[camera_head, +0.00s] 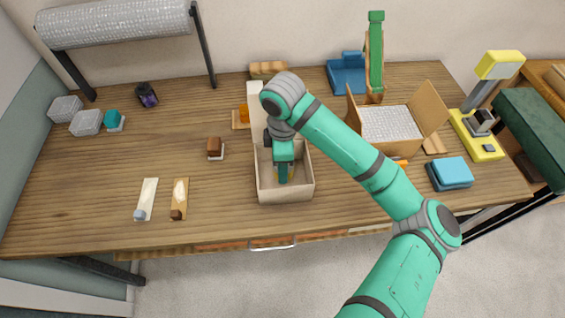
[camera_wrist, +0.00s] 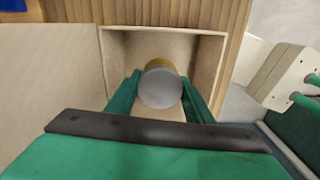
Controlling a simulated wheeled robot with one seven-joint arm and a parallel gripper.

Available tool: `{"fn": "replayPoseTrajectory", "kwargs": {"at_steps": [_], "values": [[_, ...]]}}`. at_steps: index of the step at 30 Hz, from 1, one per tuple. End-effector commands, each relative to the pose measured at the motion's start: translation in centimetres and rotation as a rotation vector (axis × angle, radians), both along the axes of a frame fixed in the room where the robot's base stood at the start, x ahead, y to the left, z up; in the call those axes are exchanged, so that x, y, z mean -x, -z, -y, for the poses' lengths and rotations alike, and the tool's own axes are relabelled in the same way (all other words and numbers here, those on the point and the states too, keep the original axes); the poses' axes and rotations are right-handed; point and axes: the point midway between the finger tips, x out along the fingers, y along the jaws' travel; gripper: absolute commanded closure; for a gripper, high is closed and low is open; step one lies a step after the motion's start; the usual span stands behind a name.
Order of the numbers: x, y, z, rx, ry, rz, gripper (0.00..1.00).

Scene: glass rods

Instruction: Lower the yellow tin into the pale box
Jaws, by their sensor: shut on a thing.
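The pale box (camera_head: 286,194) stands open on the wooden table, with its lid raised at the back. My gripper (camera_head: 284,178) points down inside the box opening. In the wrist view, my gripper's green fingers (camera_wrist: 160,92) are shut on the yellow tin (camera_wrist: 160,88), one on each side. The tin shows a round grey top and a thin yellow edge. It is within the outline of the box walls (camera_wrist: 207,60). I cannot tell whether its underside touches the box floor. In the head view the tin is mostly hidden by my gripper and the box.
An open cardboard box with bubble wrap (camera_head: 392,124) stands to the right. A blue cloth stack (camera_head: 450,173) and a yellow device (camera_head: 478,140) are farther right. Small brown block (camera_head: 215,147) and two strips (camera_head: 147,195) lie left. The table's front left is mostly clear.

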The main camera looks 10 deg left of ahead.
Motion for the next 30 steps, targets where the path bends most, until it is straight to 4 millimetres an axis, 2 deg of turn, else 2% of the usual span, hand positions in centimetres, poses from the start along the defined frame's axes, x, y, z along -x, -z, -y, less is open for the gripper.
{"fn": "replayPoseTrajectory", "kwargs": {"at_steps": [3, 4, 6, 7, 15, 19, 30], "values": [[0.0, 0.0, 0.0, 0.000, 0.000, 0.001, 0.78], [0.0, 0.0, 0.0, 0.000, 0.000, 0.001, 0.50], [0.0, 0.0, 0.1, 0.000, 0.001, 0.001, 0.34], [0.0, 0.0, 0.1, 0.000, 0.001, 0.001, 0.31], [0.0, -0.1, 0.1, 0.000, 0.002, 0.000, 0.31], [-0.1, -0.8, 0.1, 0.001, 0.001, 0.002, 0.31], [-0.1, -7.0, 0.1, 0.003, -0.001, 0.005, 0.31]]}}
